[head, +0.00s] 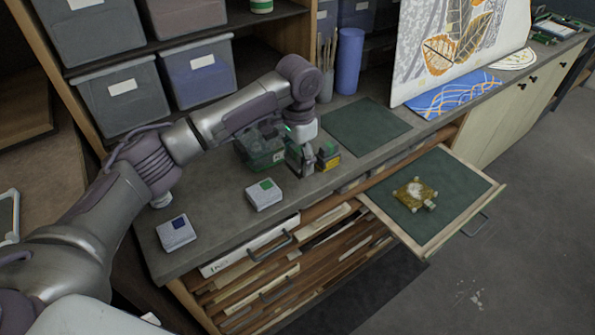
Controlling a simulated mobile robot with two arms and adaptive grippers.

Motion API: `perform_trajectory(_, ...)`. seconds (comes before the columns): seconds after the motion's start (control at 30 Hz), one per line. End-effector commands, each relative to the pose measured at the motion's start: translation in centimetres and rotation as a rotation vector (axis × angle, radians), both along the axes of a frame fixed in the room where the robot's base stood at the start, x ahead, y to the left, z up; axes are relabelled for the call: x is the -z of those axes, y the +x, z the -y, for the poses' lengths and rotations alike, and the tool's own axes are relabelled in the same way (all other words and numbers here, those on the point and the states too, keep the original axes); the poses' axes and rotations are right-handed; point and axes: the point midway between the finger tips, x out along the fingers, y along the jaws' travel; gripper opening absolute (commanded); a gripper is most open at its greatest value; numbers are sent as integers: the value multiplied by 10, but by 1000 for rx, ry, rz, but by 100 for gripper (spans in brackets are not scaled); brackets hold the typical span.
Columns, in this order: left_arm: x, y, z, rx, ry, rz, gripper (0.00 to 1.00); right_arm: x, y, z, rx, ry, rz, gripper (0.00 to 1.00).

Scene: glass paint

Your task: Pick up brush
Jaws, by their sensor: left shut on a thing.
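My left arm comes in from the left and reaches across the grey counter. My left gripper (302,168) points down just above or at the counter, between a green see-through tub (262,149) and a small yellow and dark green box (327,156). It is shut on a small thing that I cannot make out. Several thin brush-like sticks (326,52) stand upright in a grey holder at the back of the counter, behind the gripper. No brush shows clearly at the gripper. My right gripper is not in view.
Two white boxes, one with a green square (264,194) and one with a blue square (176,233), lie on the counter. A blue cylinder (348,60) and a green mat (365,130) are further back. An open drawer (452,240) juts out at right, holding an amber glass piece (416,193).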

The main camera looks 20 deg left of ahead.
Motion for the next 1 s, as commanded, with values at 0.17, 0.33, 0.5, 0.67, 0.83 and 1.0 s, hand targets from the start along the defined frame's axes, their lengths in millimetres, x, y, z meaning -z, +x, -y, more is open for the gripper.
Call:
perform_trajectory(0.17,-19,28,33,2,-3,3,32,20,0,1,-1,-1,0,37)
perform_trajectory(0.33,-36,45,52,1,-2,1,32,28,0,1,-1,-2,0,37)
perform_trajectory(0.5,-49,59,67,2,-1,0,32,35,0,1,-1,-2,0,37)
perform_trajectory(0.67,-59,69,77,0,-2,0,32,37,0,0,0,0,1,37)
perform_trajectory(0.83,-64,75,82,0,-1,-1,32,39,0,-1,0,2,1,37)
perform_trajectory(1.0,-65,76,84,2,0,-1,32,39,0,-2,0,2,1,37)
